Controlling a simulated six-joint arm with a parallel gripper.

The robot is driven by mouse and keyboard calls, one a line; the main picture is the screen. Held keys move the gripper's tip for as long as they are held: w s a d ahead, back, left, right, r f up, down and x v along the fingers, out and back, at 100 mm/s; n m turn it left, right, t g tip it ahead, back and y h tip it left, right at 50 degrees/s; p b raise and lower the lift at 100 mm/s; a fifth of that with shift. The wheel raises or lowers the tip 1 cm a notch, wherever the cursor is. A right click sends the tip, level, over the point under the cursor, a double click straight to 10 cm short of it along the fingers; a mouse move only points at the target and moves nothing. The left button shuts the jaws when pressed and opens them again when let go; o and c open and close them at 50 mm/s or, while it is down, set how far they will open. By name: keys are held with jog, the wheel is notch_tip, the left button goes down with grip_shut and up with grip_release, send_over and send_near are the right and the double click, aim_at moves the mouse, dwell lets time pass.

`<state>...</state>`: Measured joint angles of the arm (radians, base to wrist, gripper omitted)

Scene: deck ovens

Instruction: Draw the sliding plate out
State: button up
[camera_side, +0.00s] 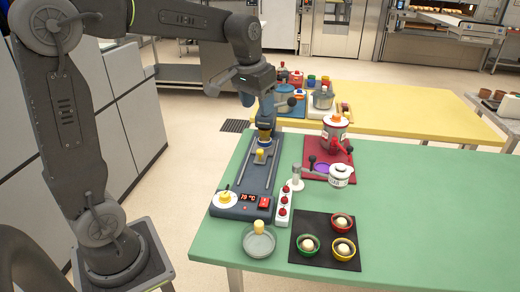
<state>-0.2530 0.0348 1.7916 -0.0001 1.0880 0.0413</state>
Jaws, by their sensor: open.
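A long dark blue-grey unit (252,178) lies along the left edge of the green table, with two rails running away from me. Its front carries a red-lit display (247,198), a white dial with a yellow knob (225,198) and a red switch (264,202). A small sliding plate (260,160) with an upright yellow knob (258,152) sits between the rails toward the far end. My gripper (265,130) points down over the far end of the unit, beyond that knob. It is open; a yellow and blue part shows at its tips, and I cannot tell whether they touch it.
A white power strip with red switches (284,203) stands right of the unit. A grey dish with a pale knob (259,242) is in front. A black mat (308,262) holds several bowls. A red mat (318,172) carries jars and a lever. The table's right side is clear.

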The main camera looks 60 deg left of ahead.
jog(key=w+a+f+n+g, duration=0.1)
jog(key=w+a+f+g, duration=0.1)
jog(key=w+a+f, duration=0.55)
jog(key=n, duration=0.1)
send_over(260, 151)
notch_tip(260, 151, down, 6)
jog(key=r, duration=0.1)
jog(key=shift+g+h, duration=0.3)
notch_tip(260, 151, down, 13)
jog(key=shift+w+a+f, duration=0.1)
jog(key=shift+a+f, duration=0.05)
jog(key=shift+f, duration=0.05)
jog(key=shift+c, duration=0.3)
grip_shut()
